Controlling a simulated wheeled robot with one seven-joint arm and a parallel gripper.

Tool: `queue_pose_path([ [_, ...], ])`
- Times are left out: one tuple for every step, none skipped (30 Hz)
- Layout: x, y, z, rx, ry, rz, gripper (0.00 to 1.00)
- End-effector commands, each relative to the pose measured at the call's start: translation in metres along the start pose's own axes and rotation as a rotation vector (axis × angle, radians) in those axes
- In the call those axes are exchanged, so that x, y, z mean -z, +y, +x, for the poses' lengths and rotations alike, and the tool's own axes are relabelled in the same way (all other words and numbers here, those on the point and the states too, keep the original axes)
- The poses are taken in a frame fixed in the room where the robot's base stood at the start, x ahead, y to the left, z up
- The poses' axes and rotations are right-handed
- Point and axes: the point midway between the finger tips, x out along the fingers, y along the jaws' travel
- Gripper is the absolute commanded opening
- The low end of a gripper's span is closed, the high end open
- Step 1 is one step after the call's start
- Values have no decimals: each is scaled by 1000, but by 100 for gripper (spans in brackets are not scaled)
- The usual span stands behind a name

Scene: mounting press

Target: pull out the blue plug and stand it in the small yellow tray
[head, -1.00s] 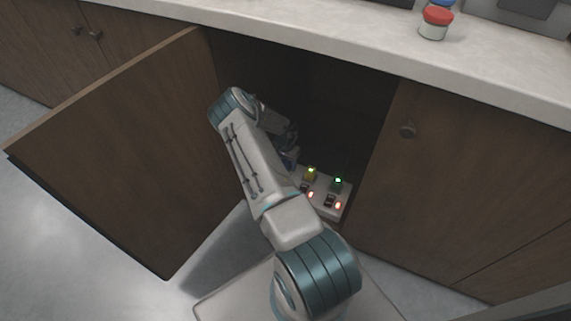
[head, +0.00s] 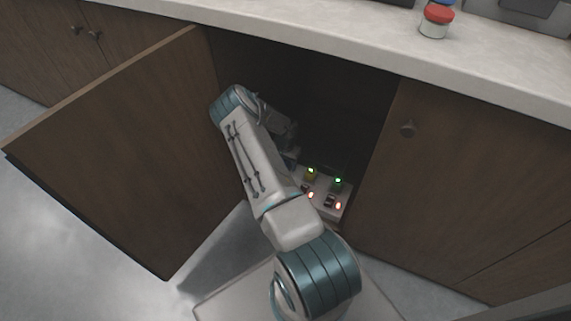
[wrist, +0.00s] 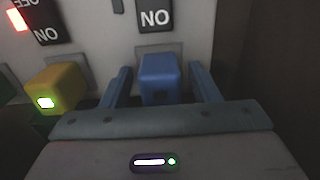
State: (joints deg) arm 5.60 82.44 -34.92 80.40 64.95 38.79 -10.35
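The blue plug (wrist: 160,80) sits at a pale socket panel (wrist: 185,52), below a black switch marked "ON" that appears upside down in the wrist view. My gripper (wrist: 159,71) is open, with one blue finger on each side of the plug. A gap shows between each finger and the plug, so it is not gripped. In the head view my arm hides the plug and most of my gripper inside the cabinet. I do not see the small yellow tray in either view.
A yellow plug (wrist: 57,88) with a lit face is left of my gripper. In the head view, a green-lit plug (head: 338,184) and red-lit switches (head: 330,201) are on the strip. The open cabinet door (head: 120,150) is on the left; a closed door (head: 460,190) is right.

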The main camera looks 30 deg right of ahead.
Motion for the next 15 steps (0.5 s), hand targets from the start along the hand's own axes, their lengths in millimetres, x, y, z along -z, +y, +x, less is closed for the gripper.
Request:
queue_pose_path([
  [0,0,0,0,0,0,42],
  [0,0,0,0,0,0,33],
  [0,0,0,0,0,0,22],
  [0,0,0,0,0,0,14],
  [0,0,0,0,0,-1,5],
  [0,0,0,0,0,-1,0],
  [0,0,0,0,0,-1,0],
  [0,0,0,0,0,-1,0],
  [0,0,0,0,0,-1,0],
  [0,0,-1,0,0,-1,0],
  [0,0,-2,0,0,-1,0],
  [0,0,-2,0,0,-1,0],
  [0,0,-4,0,0,-1,0],
  [0,0,-5,0,1,0,0],
  [0,0,-6,1,1,0,0],
])
